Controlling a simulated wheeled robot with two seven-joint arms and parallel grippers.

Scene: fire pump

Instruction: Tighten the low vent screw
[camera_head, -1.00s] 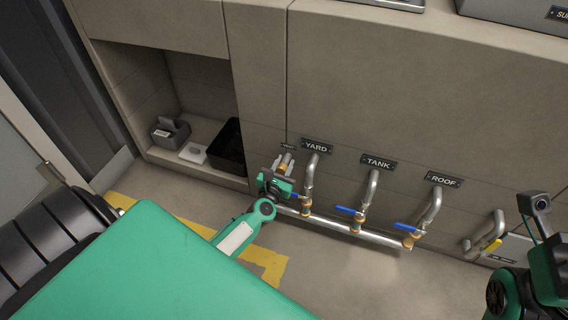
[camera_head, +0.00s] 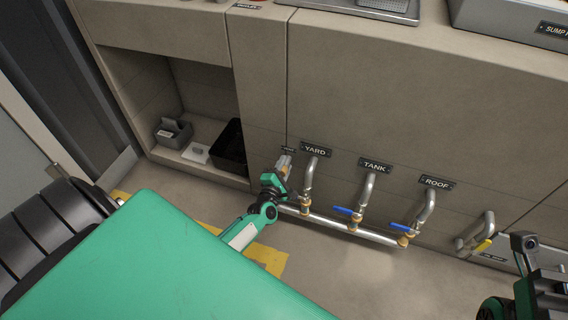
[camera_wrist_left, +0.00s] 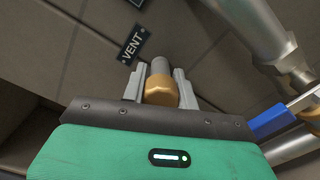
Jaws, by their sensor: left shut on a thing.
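The vent screw shows in the left wrist view as a brass hex head (camera_wrist_left: 161,89) on a grey cylindrical stub (camera_wrist_left: 160,65), beside the VENT label (camera_wrist_left: 134,44). My left gripper (camera_wrist_left: 160,82) has one finger on each side of the brass head and is shut on it. In the head view my left gripper (camera_head: 284,166) is low at the wall, left of the YARD pipe, and mostly hides the screw. My right gripper is not visible; only part of my right arm shows at the lower right edge.
Pipes labelled YARD (camera_head: 316,150), TANK (camera_head: 375,166) and ROOF (camera_head: 436,182) run down to a horizontal pipe (camera_head: 350,229). A blue lever (camera_wrist_left: 285,115) lies close right of my left gripper. An open niche at left holds a black bin (camera_head: 229,147) and a grey caddy (camera_head: 174,131).

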